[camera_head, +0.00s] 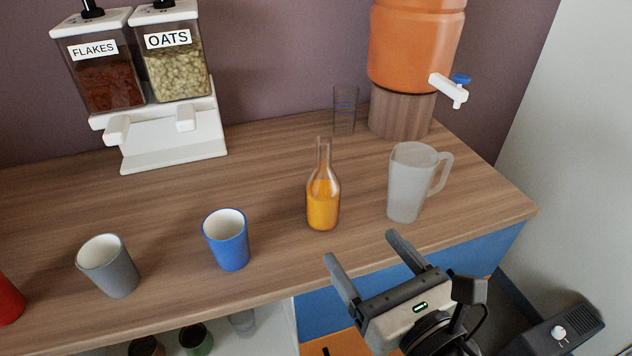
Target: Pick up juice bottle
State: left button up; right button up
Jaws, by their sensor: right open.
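The juice bottle (322,202) is clear glass with a narrow neck and orange juice in its lower part. It stands upright on the wooden counter, right of the blue cup. My right gripper (364,246) is open and empty, in front of the counter's edge. Its two fingers point up toward the counter, below and to the right of the bottle and apart from it. My left gripper is not in view.
A frosted pitcher (406,190) stands right of the bottle, and a clear glass (345,110) behind it. A blue cup (227,240), grey cup (110,267) and red cup (8,300) stand left. A cereal dispenser (170,150) and orange water dispenser (415,45) stand at the back.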

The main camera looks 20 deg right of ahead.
aim_at(330, 203)
jog(key=w+b, duration=0.2)
jog(key=w, duration=0.1)
jog(key=w+b, duration=0.1)
jog(key=shift+w+a, duration=0.35)
jog(key=shift+a, duration=0.05)
jog(key=w, duration=0.3)
jog(key=w+a, duration=0.1)
jog(key=w, duration=0.1)
jog(key=shift+w+r+p, duration=0.15)
jog(key=shift+w+p, duration=0.15)
jog(key=shift+p, duration=0.1)
jog(key=w, duration=0.5)
jog(key=shift+w+a, duration=0.1)
jog(key=shift+a, duration=0.2)
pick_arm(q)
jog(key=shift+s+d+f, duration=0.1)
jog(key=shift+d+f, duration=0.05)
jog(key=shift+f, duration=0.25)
pick_arm(e)
jog(key=c, duration=1)
jog(key=shift+c, duration=1.4)
jog(key=shift+r, duration=0.1)
